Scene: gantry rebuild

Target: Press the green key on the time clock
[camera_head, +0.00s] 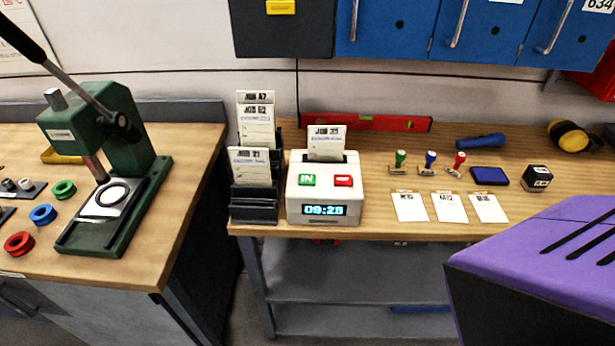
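The time clock (323,192) is a white box on the wooden bench. Its green key (307,180), marked IN, is on the left of its sloped top. A red key (343,181) is to its right. The blue display (324,210) below reads 09:28. A card (326,141) stands in the slot at the clock's back. Neither of my grippers is in view, and nothing touches the green key.
A card rack (253,203) stands close at the clock's left. Stamps (430,161), white cards (449,207) and a blue pad (489,176) lie to the right. A green press (115,170) stands on the left bench. A purple block (545,255) fills the lower right.

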